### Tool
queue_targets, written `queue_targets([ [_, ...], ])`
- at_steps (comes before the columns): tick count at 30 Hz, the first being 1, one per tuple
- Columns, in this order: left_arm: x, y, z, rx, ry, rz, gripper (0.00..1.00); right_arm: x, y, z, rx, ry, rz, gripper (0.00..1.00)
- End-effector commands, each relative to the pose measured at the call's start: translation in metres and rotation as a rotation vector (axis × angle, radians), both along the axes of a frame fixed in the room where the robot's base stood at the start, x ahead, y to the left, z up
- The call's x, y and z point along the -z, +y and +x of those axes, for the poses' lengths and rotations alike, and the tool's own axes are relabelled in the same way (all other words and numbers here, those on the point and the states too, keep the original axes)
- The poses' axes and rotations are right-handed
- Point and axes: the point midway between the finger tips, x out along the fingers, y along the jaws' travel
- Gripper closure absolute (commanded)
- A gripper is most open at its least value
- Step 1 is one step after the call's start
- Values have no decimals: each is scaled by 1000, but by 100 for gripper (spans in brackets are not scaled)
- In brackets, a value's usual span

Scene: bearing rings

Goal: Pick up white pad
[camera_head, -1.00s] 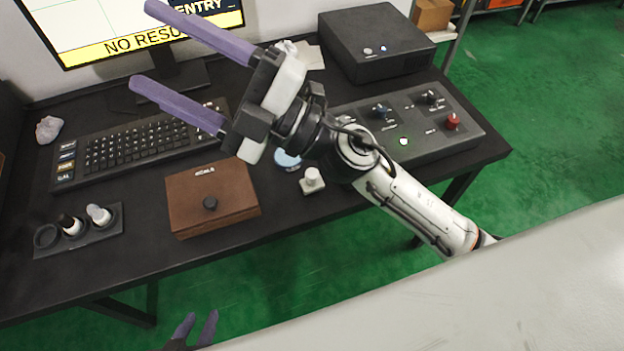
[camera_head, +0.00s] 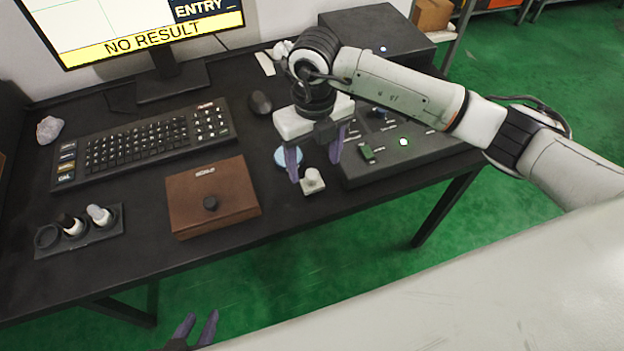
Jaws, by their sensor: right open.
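A small white pad (camera_head: 313,183), with a squarish base and a rounded top, lies on the black desk between the brown box and the control panel. My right gripper (camera_head: 313,172) points down over it with its purple fingers apart. One finger is to the pad's left and the other is to its upper right. The jaws look empty, and I cannot tell how high the fingertips are. My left gripper (camera_head: 201,320) shows only its purple fingers at the bottom edge. They are apart and empty, in front of the desk.
A pale blue disc (camera_head: 284,160) lies partly behind the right gripper's left finger. The brown box (camera_head: 212,194) is left of the pad, and the control panel (camera_head: 428,152) is right.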

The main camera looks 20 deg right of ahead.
Motion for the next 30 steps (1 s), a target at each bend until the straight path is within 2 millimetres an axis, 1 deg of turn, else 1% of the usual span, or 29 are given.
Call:
queue_targets([
  [1, -1, 0, 0, 0, 0, 0, 69, 7, 0, 0, 0, 2, 1, 36],
  [3, -1, 0, 0, 0, 0, 0, 69, 14, 1, 0, -1, 1, 2, 36],
  [8, -3, 0, 0, 0, 0, 0, 69, 25, 1, 1, -1, 3, 3, 36],
  [16, -8, 0, 0, -1, -1, 1, 69, 63, 2, 7, -2, 1, 5, 36],
  [19, -8, 0, 0, -1, -1, 1, 69, 69, 2, 7, -3, -1, 6, 36],
  [25, -8, 0, 0, -1, -2, 0, 69, 70, 2, 7, -3, -2, 6, 36],
  [26, -8, 0, 0, -1, -2, 0, 69, 70, 2, 7, -3, -2, 6, 38],
  [30, -8, 0, 0, -1, -2, 0, 69, 69, 2, 7, -3, -2, 6, 61],
])
